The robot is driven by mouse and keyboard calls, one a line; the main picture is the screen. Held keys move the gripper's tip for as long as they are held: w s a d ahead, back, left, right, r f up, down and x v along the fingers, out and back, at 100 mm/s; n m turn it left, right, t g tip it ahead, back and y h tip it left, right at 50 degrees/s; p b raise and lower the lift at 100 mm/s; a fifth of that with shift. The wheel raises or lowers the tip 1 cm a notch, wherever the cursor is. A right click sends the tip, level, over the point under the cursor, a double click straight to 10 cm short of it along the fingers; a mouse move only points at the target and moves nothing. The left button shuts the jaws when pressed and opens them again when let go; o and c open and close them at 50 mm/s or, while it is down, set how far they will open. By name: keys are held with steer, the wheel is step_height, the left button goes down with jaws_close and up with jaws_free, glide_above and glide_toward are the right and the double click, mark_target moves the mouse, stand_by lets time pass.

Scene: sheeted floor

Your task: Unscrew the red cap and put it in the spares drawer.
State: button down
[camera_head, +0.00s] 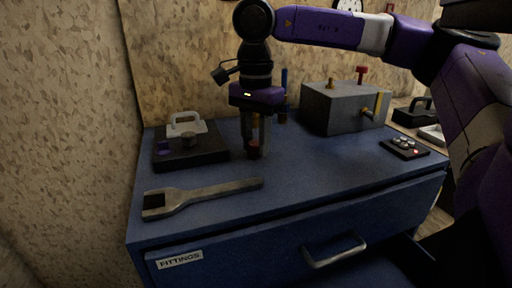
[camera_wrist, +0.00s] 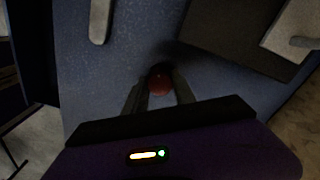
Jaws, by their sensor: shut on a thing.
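My gripper (camera_head: 254,148) points straight down over the blue cabinet top. Its fingers are shut on a small dark red cap (camera_head: 253,154). The cap shows as a round red top between the fingertips in the wrist view (camera_wrist: 160,82). I cannot tell whether it touches the cabinet top or sits on anything. A drawer front (camera_head: 270,262) labelled FITTINGS, with a bar handle, is at the front of the cabinet. No label reading spares can be seen. A red-topped post (camera_head: 361,72) stands on the grey metal box (camera_head: 335,110) behind, to the right.
A wrench (camera_head: 205,195) lies in front of my gripper. A dark block with a grey handle (camera_head: 187,128) is to the left. A blue post (camera_head: 284,85) stands behind. A small button panel (camera_head: 404,148) is at right. The middle front of the top is clear.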

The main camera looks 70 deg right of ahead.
mark_target(256, 143)
steer(key=n+p, duration=0.1)
steer(key=n, duration=0.5)
steer(key=shift+p, duration=0.35)
steer(key=n, duration=0.3)
steer(key=shift+n, duration=0.4)
steer(key=n, duration=0.3)
steer(key=shift+n, duration=0.3)
steer(key=c, duration=1.6)
jaws_free()
steer(key=shift+n, duration=0.4)
jaws_close()
steer(key=shift+r+p, duration=0.35)
steer(key=shift+p, duration=0.2)
steer(key=shift+r, duration=0.35)
steer(key=shift+r+p, duration=1.4)
steer(key=shift+r, duration=0.45)
